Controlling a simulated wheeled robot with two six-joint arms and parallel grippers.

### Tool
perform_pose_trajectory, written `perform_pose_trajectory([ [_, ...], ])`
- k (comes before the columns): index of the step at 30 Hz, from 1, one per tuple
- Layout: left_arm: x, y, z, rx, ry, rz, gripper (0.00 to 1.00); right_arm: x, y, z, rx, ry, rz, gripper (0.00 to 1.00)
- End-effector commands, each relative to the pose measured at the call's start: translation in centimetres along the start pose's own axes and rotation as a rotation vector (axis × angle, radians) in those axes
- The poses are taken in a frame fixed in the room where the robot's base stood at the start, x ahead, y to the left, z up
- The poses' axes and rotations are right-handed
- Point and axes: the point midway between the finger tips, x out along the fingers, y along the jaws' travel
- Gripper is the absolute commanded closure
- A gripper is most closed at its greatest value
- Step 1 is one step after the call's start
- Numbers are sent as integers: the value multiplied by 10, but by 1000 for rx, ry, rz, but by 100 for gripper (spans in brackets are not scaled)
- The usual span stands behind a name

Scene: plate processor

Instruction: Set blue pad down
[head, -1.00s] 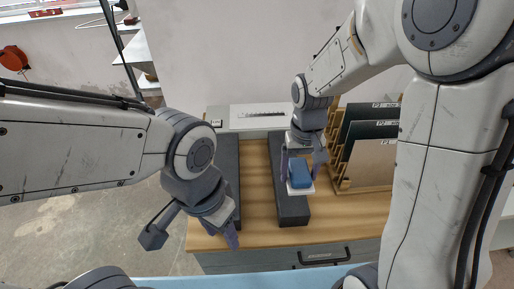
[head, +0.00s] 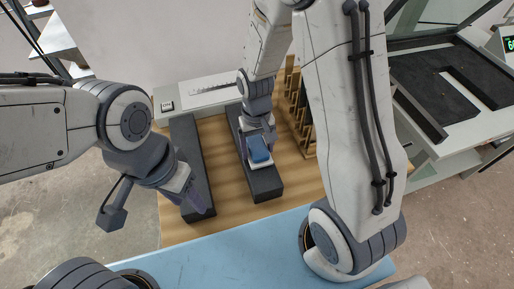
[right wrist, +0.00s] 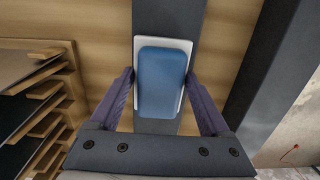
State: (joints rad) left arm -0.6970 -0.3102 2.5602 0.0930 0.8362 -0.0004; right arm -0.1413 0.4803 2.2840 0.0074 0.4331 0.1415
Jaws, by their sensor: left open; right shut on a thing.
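The blue pad (head: 258,149) is a rounded blue block on a thin white base. It is over the right one of two long dark grey bars (head: 264,186) on the wooden bench. My right gripper (head: 259,148) has its fingers on either side of the pad and is shut on it. In the right wrist view the pad (right wrist: 161,82) lies between the two purple fingers, lined up along the dark bar (right wrist: 168,17). I cannot tell whether its base touches the bar. My left gripper (head: 203,207) is open and empty near the left dark bar (head: 186,142).
A wooden rack (right wrist: 40,110) with dark plates stands beside the right bar. A white device with a display (head: 209,92) lies at the back of the bench (head: 222,160). A machine with an open lid (head: 450,95) stands at the far right. Bare bench lies between the bars.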

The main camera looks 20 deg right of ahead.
Motion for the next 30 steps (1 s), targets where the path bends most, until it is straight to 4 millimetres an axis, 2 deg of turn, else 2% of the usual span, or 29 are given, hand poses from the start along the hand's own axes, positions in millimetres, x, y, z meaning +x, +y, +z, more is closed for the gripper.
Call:
perform_pose_trajectory([
  [3, 0, 0, 0, 0, 0, 0, 50, 7, -1, 0, -1, 0, 0, 78],
  [13, 3, 0, 0, 0, 0, 0, 50, 11, -1, -1, -2, 1, 0, 78],
  [14, 2, 0, 0, 0, 0, 0, 50, 10, -1, -1, -2, 1, 0, 12],
  [15, 2, 0, 0, 0, 0, 0, 50, 10, -1, -1, -3, 2, 0, 0],
  [26, 2, 0, 0, 0, 0, 0, 50, 10, -2, -1, -3, 0, 0, 0],
  [30, 0, 0, 0, 0, 0, 0, 50, 2, -2, -1, -3, 3, -1, 0],
])
